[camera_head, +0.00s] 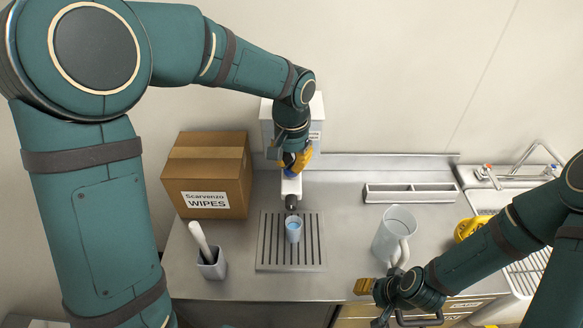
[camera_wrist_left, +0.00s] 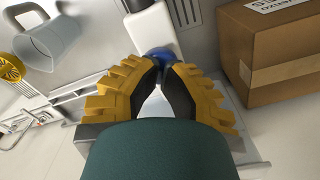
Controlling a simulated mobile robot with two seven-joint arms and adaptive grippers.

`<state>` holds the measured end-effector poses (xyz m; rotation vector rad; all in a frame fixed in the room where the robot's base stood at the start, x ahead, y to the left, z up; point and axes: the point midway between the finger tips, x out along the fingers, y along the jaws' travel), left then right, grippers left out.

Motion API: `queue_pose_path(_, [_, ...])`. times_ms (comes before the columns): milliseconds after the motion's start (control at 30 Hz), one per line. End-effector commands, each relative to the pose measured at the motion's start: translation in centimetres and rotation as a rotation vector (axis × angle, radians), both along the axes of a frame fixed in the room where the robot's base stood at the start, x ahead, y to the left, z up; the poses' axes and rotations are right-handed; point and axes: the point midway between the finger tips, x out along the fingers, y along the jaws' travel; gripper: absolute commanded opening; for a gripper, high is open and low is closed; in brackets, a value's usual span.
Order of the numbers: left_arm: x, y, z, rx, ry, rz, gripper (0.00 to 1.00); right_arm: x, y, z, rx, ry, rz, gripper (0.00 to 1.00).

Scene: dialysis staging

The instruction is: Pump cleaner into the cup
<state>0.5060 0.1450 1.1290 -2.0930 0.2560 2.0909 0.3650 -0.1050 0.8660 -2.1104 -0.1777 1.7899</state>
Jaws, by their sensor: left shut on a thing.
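The white cleaner dispenser (camera_head: 291,187) stands at the back of the counter, its dark nozzle pointing down toward the light blue cup (camera_head: 293,231). The cup stands upright on the slotted drip grate, with blue inside it. My left gripper (camera_head: 295,163) is shut at the top of the dispenser, on its pump, and hides part of it. In the left wrist view its fingertips (camera_wrist_left: 157,72) close by a dark blue round part (camera_wrist_left: 160,55) beside the white body (camera_wrist_left: 152,28). My right gripper (camera_head: 366,287) hangs near the counter's front edge; its finger gap does not show clearly.
A cardboard wipes box (camera_head: 205,165) and a grey holder (camera_head: 212,266) with a white-handled tool stand left. A clear pitcher (camera_head: 393,232) stands right of the grate (camera_head: 314,255). A divided tray (camera_head: 410,193) lies behind it. A sink with a tap is at far right.

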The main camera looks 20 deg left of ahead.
Motion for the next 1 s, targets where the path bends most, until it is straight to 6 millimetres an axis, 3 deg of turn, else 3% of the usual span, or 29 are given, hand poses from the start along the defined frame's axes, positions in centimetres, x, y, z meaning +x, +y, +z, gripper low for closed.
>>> queue_pose_path(367, [0.0, 0.0, 0.2, 0.0, 0.002, 0.0, 0.0, 0.0, 0.0, 0.2, 0.0, 0.0, 0.0, 0.47])
queue_pose_path(1000, [0.0, 0.0, 3.5, 0.0, 0.0, 0.0, 0.0, 0.0, 0.0, 2.9, 0.0, 0.0, 0.0, 0.47])
